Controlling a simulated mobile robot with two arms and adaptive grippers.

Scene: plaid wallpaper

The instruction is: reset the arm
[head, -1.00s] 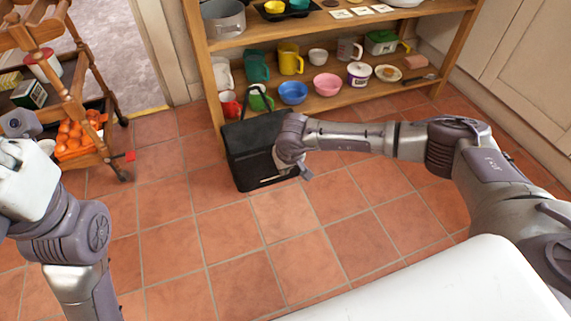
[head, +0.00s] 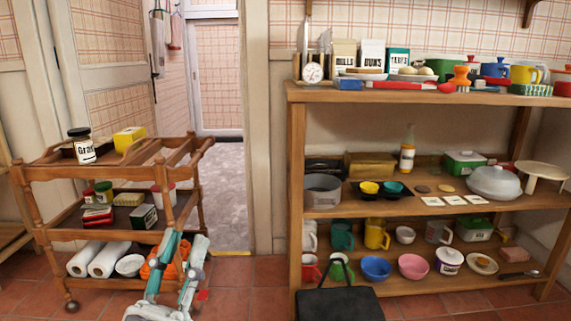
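My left gripper (head: 186,240) is at the bottom of the head view, left of centre, pointing up the picture in front of the wooden cart. Its two pale grey and teal fingers stand apart, and nothing is seen held between them. It overlaps an orange item (head: 158,262) on the cart's bottom level, which is partly hidden. My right arm and gripper are out of the head view.
The wooden cart (head: 52,172) stands at left with jars and boxes. A wooden shelf (head: 420,97) with kitchenware fills the right. A black bag (head: 340,304) stands on the floor before it. An open doorway (head: 222,175) lies between them.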

